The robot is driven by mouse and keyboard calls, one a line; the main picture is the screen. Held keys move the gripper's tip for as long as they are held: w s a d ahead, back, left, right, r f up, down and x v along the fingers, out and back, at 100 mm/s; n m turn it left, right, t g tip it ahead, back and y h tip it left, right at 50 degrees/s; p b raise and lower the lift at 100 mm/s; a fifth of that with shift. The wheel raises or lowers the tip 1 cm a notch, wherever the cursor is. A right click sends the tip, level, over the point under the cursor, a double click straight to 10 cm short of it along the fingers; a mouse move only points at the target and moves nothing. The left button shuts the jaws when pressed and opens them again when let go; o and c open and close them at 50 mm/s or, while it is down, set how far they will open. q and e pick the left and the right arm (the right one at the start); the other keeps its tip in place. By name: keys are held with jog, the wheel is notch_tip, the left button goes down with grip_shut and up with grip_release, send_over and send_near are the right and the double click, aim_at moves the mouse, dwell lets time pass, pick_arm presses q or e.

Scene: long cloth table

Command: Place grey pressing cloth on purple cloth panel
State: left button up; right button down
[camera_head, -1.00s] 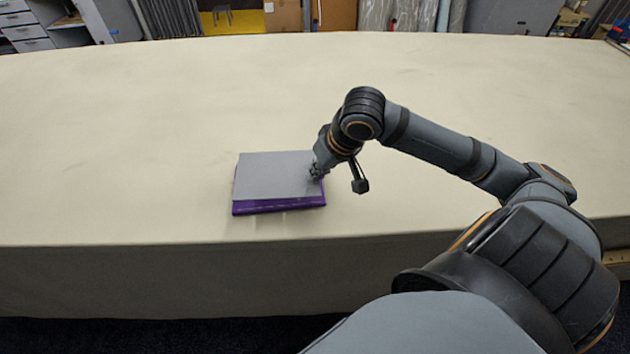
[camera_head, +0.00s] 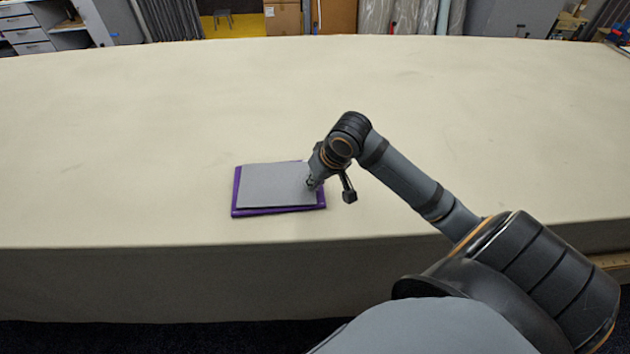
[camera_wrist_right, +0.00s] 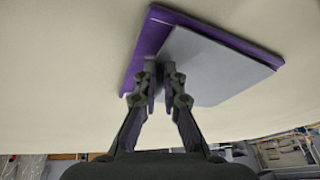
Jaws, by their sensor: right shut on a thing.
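The grey pressing cloth (camera_head: 272,185) is a flat grey rectangle above the purple cloth panel (camera_head: 237,204) on the table. Purple shows along the left and front edges. My right gripper (camera_head: 313,184) is shut on the cloth's right edge. In the right wrist view the gripper (camera_wrist_right: 160,82) has its fingers at the edge of the grey cloth (camera_wrist_right: 215,68), with the purple panel (camera_wrist_right: 148,45) behind it. I cannot tell whether the cloth touches the panel all over. My left gripper is not in view.
The long cream table (camera_head: 130,130) is clear all around the panel. Its front edge runs a little in front of the panel. Cardboard boxes (camera_head: 283,18) and drawers (camera_head: 22,35) stand beyond the far edge.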

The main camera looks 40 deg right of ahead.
jog(key=shift+f, duration=0.1)
jog(key=c, duration=1.5)
grip_release()
jog(key=p+v, duration=0.2)
jog(key=v, duration=0.4)
jog(key=shift+s+d+r+p, duration=0.1)
jog(key=shift+r+p, duration=0.2)
jog(key=shift+p, duration=0.05)
jog(key=p+v, duration=0.5)
jog(key=p, duration=0.5)
jog(key=shift+s+r+p, duration=0.15)
jog(key=shift+r+p, duration=0.1)
jog(key=shift+p, duration=0.15)
